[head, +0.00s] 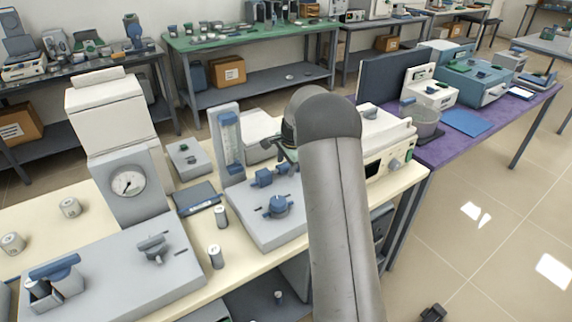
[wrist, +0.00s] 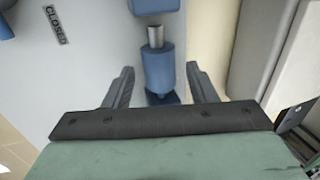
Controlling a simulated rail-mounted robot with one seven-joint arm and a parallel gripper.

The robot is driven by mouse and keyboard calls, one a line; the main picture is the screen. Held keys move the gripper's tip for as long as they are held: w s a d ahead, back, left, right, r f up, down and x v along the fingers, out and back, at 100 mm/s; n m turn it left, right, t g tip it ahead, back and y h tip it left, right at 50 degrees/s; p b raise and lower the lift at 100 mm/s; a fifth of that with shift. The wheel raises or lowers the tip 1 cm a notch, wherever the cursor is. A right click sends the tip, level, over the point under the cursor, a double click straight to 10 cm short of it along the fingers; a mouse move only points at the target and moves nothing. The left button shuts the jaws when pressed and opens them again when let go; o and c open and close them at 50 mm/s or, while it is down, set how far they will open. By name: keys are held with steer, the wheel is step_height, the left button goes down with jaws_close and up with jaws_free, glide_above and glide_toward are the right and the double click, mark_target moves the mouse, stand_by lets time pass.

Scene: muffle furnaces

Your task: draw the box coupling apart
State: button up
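The box coupling shows in the wrist view as a blue cylindrical piece (wrist: 158,70) with a silver metal stub, facing a blue block (wrist: 155,5) at the top edge. A narrow pale gap seems to lie between stub and block; I cannot tell whether they join further down. My gripper (wrist: 160,75) is open, one finger on each side of the cylindrical piece, with space on both sides. In the head view, blue coupling parts (head: 263,177) sit on a grey panel (head: 250,215), and my gripper (head: 284,150) is just beyond them, partly hidden by my arm.
A flowmeter column (head: 228,140) stands left of the coupling, and a blue knob (head: 277,206) is in front. A "CLOSED" label (wrist: 54,25) is on the panel. A pale housing (wrist: 255,50) rises close on the right. A cream instrument (head: 388,140) stands right of my arm.

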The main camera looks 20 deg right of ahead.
steer(key=shift+a, duration=0.1)
steer(key=v, duration=1.7)
steer(key=shift+r+b, duration=0.25)
steer(key=shift+b, duration=0.05)
steer(key=s+a+n+g, duration=0.1)
steer(key=s+a+n, duration=0.6)
steer(key=s+a, duration=0.55)
steer(key=s+a+f+n, duration=0.2)
steer(key=s+n, duration=0.1)
steer(key=s, duration=0.5)
steer(key=s+a+f+n+g+p, duration=0.1)
steer(key=s+a+f+n, duration=0.1)
steer(key=s, duration=0.6)
steer(key=s+a+f+n, duration=0.2)
steer(key=s+f+n, duration=0.2)
steer(key=s, duration=0.4)
steer(key=shift+n+g, duration=0.3)
steer(key=shift+a, duration=0.15)
